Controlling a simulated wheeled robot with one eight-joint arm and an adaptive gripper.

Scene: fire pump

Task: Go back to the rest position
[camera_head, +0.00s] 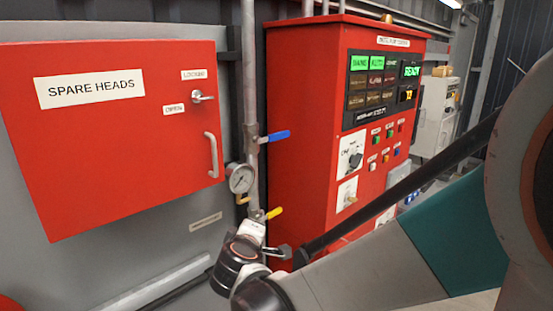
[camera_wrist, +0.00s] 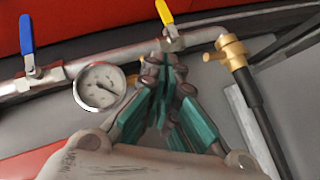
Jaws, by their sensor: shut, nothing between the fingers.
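My gripper (camera_wrist: 163,90) reaches into the wrist view from the bottom, its teal-padded fingers shut and empty. In that view its tips lie just below the yellow valve handle (camera_wrist: 164,11) and right of the round pressure gauge (camera_wrist: 100,87); I cannot tell whether they touch the pipe. In the head view, my arm comes in from the right and its wrist end is low in the middle, below the gauge (camera_head: 241,179) and the yellow handle (camera_head: 273,213). The gripper fingers are mostly hidden there behind the wrist.
A vertical pipe (camera_head: 250,90) with a blue-handled valve (camera_head: 278,136) runs between the red SPARE HEADS box (camera_head: 120,150) and the red control cabinet (camera_head: 300,130). A brass fitting with a black hose (camera_wrist: 236,55) is close right of my fingers in the wrist view.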

